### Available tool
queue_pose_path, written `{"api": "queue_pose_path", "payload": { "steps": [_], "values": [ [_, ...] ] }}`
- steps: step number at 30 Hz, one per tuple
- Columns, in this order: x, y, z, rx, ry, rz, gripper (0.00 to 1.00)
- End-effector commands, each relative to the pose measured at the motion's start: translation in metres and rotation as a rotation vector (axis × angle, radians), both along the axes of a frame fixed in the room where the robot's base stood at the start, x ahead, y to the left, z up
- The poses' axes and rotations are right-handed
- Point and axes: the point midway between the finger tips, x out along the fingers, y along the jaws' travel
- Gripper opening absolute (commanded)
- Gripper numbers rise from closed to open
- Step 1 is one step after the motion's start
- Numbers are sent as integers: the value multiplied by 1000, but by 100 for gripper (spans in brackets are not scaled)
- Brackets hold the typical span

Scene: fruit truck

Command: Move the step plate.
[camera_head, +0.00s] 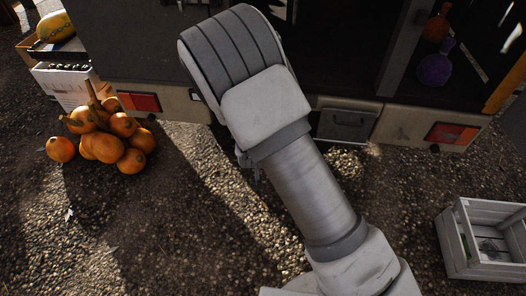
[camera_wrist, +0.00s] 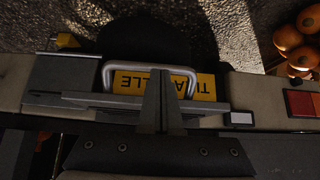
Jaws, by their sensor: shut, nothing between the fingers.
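A U-shaped metal handle (camera_wrist: 108,76) shows in the wrist view in front of a yellow lettered plate. It seems joined to a dark grey flat strip along the truck's rear, which looks like the step plate (camera_wrist: 85,101). My gripper (camera_wrist: 158,74) is shut and empty. Its fingers overlap the handle's opening in the picture, tips close to the handle's bar; I cannot tell whether they touch it.
The truck bumper (camera_head: 180,104) runs across the back, with a grey handled panel (camera_head: 345,124) right of my arm. Orange pumpkins (camera_head: 103,147) are piled on the gravel at left. A white crate (camera_head: 490,268) stands at right. Gravel is open between them.

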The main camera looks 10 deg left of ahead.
Motion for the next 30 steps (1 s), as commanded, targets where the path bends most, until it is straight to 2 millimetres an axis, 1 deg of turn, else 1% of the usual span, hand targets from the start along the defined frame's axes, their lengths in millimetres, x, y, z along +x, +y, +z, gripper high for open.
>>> {"api": "queue_pose_path", "payload": {
  "steps": [1, 5, 8, 10, 14, 18, 24, 27, 30],
  "values": [
    [-2, -1, -5, -3, 8, 0, 0],
    [-2, -1, -5, -3, 10, 0, 0],
    [-6, 0, 0, -3, 10, 0, 0],
    [-11, 0, 8, -2, 9, 1, 0],
    [-27, 1, 31, -1, 6, 3, 0],
    [-49, 1, 60, 1, 3, 3, 0],
    [-80, 0, 98, 1, 0, 3, 0],
    [-93, 0, 114, 2, -1, 3, 0],
    [-102, 0, 125, 2, -1, 3, 0]
  ]
}}
